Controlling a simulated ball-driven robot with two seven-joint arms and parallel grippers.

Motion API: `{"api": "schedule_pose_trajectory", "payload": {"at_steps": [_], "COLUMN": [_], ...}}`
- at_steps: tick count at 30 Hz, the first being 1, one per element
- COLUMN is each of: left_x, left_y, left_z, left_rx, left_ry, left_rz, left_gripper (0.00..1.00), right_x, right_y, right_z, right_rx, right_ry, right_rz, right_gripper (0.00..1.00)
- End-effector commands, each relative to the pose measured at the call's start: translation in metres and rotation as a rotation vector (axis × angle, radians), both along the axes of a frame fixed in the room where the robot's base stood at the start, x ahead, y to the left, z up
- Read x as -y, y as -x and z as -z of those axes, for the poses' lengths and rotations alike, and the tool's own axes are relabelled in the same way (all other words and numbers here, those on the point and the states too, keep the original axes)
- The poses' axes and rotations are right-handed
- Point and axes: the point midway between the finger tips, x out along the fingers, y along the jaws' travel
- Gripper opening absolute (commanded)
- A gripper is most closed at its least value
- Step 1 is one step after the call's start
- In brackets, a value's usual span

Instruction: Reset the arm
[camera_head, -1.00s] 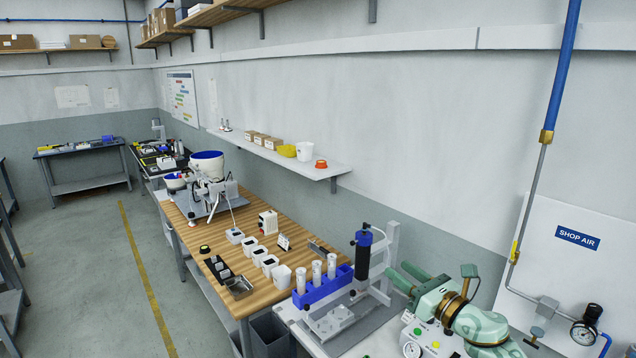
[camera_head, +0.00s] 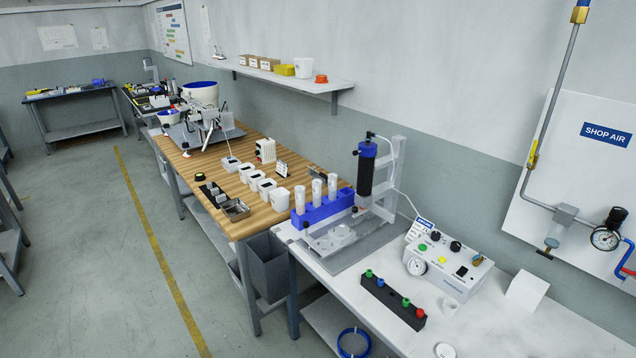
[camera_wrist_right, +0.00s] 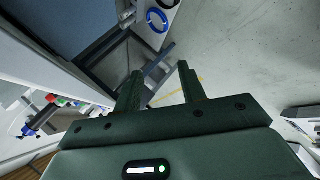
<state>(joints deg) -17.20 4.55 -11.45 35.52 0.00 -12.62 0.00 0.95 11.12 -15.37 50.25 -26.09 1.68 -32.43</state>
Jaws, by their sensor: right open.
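My right gripper (camera_wrist_right: 158,88) shows in the right wrist view. Its two dark green fingers are apart, with nothing between them. Behind them are the grey floor and the legs of a bench. Neither of my arms shows in the head view now. My left gripper is in no view. The head view shows a white bench (camera_head: 490,335) with a dispensing stand (camera_head: 385,190) and a control box (camera_head: 448,265), clear of any gripper.
A blue rack (camera_head: 325,208) holds clear tubes. A grey bin (camera_head: 268,265) stands below. The floor (camera_head: 85,270) at left is open.

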Motion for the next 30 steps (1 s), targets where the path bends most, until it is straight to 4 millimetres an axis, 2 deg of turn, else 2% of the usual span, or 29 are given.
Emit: {"api": "schedule_pose_trajectory", "payload": {"at_steps": [1, 2, 3, 5, 6, 8, 9, 12, 15, 18, 20, 30], "left_x": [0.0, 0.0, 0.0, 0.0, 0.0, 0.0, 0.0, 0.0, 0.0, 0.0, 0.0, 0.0], "left_y": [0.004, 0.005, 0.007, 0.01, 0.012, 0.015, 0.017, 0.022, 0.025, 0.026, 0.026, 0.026], "left_z": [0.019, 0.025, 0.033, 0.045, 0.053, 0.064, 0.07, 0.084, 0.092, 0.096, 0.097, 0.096], "left_rx": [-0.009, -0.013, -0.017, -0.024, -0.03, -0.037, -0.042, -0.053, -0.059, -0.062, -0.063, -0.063], "left_ry": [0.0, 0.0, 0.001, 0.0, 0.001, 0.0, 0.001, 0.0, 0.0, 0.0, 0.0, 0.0], "left_rz": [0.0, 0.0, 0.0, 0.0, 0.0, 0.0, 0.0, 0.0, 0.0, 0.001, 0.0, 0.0], "left_gripper": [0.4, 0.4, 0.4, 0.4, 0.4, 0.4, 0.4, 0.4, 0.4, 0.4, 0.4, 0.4], "right_x": [0.001, 0.002, 0.002, 0.003, 0.002, 0.001, 0.0, -0.004, -0.007, -0.01, -0.011, -0.011], "right_y": [0.038, 0.059, 0.088, 0.133, 0.165, 0.211, 0.242, 0.309, 0.357, 0.385, 0.392, 0.394], "right_z": [0.045, 0.063, 0.086, 0.118, 0.138, 0.163, 0.176, 0.2, 0.211, 0.215, 0.216, 0.214], "right_rx": [-0.092, -0.143, -0.209, -0.309, -0.375, -0.468, -0.527, -0.648, -0.731, -0.777, -0.789, -0.792], "right_ry": [-0.052, -0.083, -0.122, -0.173, -0.205, -0.243, -0.264, -0.3, -0.318, -0.326, -0.328, -0.329], "right_rz": [0.081, 0.134, 0.206, 0.317, 0.395, 0.51, 0.585, 0.752, 0.88, 0.956, 0.976, 0.984], "right_gripper": [0.41, 0.41, 0.41, 0.41, 0.41, 0.41, 0.41, 0.41, 0.41, 0.41, 0.41, 0.41]}}
